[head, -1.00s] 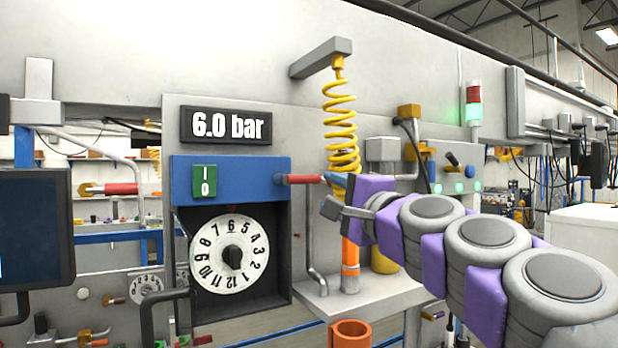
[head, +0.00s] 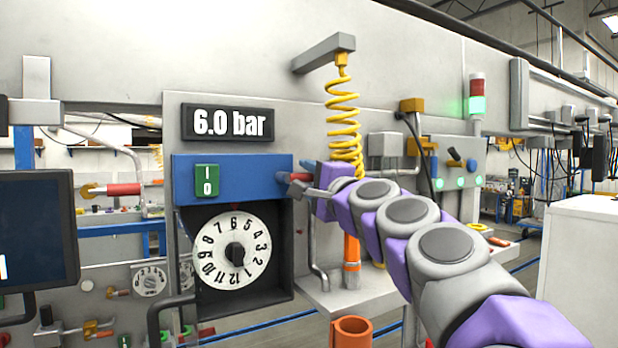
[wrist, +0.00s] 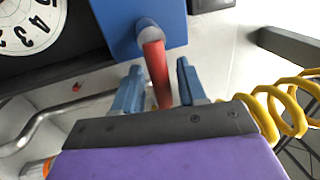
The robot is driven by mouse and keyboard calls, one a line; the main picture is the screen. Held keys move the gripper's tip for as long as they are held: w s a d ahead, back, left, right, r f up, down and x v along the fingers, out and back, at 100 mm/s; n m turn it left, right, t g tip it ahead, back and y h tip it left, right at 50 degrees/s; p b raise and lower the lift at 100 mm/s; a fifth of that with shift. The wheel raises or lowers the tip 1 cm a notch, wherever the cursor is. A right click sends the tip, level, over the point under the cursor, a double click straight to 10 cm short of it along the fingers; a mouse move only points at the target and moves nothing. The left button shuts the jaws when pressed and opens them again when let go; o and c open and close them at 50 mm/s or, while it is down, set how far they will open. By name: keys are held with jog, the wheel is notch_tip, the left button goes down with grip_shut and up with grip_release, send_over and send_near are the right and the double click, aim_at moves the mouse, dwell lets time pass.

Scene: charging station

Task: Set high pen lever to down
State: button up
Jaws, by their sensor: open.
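The red-handled lever (head: 299,177) sticks out from the right side of the blue box (head: 240,172), roughly level. My gripper (head: 309,187) is at its outer end and hides part of it in the head view. In the wrist view, the red lever (wrist: 157,72) runs from a grey pivot on the blue box (wrist: 118,22) in between my two blue fingers (wrist: 158,85). The fingers are open, one on each side of the lever with gaps. I cannot tell whether either finger touches it.
A yellow coiled hose (head: 343,125) hangs close beside my gripper from a grey bracket (head: 323,54). A numbered dial (head: 218,262) sits below the blue box. A bent grey pipe (head: 315,255) and an orange cylinder (head: 351,262) are below my gripper.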

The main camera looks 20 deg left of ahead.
jog(key=shift+f, duration=0.1)
grip_shut()
dwell(0.5)
